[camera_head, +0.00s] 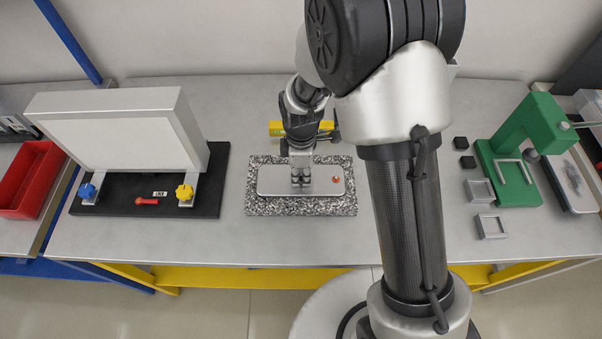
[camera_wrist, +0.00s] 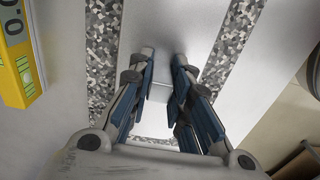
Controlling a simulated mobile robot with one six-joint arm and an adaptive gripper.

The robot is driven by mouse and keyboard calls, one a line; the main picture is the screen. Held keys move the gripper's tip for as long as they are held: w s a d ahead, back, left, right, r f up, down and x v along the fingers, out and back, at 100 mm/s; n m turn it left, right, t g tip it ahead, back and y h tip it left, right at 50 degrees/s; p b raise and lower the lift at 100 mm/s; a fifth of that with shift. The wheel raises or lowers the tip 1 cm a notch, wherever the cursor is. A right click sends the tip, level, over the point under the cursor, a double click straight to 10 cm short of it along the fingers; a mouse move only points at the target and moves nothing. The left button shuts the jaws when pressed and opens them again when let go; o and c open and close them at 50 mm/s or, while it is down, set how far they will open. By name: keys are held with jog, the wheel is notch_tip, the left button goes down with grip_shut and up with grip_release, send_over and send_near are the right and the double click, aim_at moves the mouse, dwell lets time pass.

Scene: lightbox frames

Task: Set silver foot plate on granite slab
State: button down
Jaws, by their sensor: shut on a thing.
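The silver foot plate (camera_head: 275,180) is a flat, rounded rectangle with an orange dot near its right end. It lies within the outline of the speckled granite slab (camera_head: 300,207), with slab showing all around it. I cannot tell whether it touches the slab or hangs just above. My gripper (camera_head: 301,179) points down over the plate's middle and is shut on a small raised part of it. In the wrist view, my gripper (camera_wrist: 164,95) hides much of that part. Granite strips (camera_wrist: 100,55) flank the plate (camera_wrist: 160,30) there.
A yellow level with a display (camera_wrist: 20,60) stands behind the slab. To the left are a white lightbox (camera_head: 115,140) on a black base (camera_head: 120,207) and a red bin (camera_head: 35,180). To the right are a green press (camera_head: 522,140), small black blocks (camera_head: 467,162) and square grey frames (camera_head: 491,227).

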jog(key=shift+r, duration=0.15)
jog(key=c, duration=1.5)
grip_release()
jog(key=shift+f, duration=0.2)
notch_tip(320, 180, up, 12)
jog(key=p, duration=0.3)
jog(key=shift+r+p, duration=0.25)
jog(key=shift+p, duration=0.1)
notch_tip(320, 180, up, 7)
jog(key=m+t, duration=0.1)
jog(key=m, duration=0.2)
send_over(312, 184)
jog(key=s+d+r+m+t, duration=0.2)
jog(key=s+d+r+m, duration=0.5)
jog(key=s+r+m, duration=0.25)
jog(key=s+d+m, duration=0.1)
jog(key=s, duration=0.2)
jog(key=s+d+r+m+t, duration=0.1)
jog(key=s+m, duration=0.1)
jog(key=s+r+m, duration=0.1)
jog(key=s+m, duration=0.1)
jog(key=s, duration=0.1)
jog(key=shift+s+d+r+t, duration=0.25)
jog(key=shift+s+d+t, duration=0.05)
jog(key=shift+d, duration=0.1)
